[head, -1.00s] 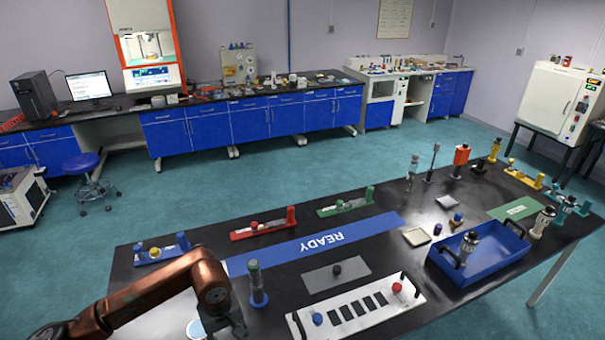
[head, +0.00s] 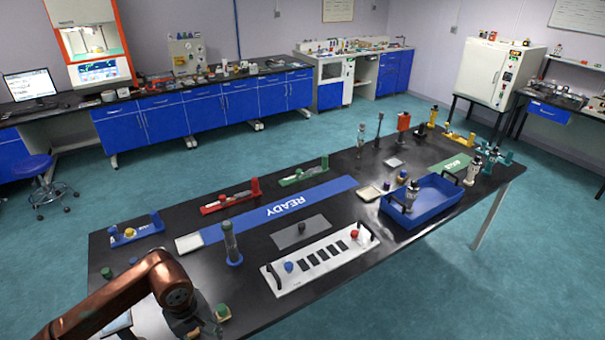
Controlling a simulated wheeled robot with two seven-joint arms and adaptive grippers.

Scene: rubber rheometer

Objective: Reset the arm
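My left arm, copper coloured, comes in at the lower left and bends down over the near left end of the black table (head: 130,262). My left gripper (head: 196,326) is only partly in view at the bottom edge, dark and seen from above. Its fingertips are hidden or cut off, so I cannot tell whether it is open or holds anything. A small green-topped item (head: 222,312) is just right of it. My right arm and gripper are out of view.
A white panel with dark squares (head: 290,284), a grey plate (head: 318,229), a blue READY strip (head: 235,229) and a blue tray (head: 432,216) lie further right.

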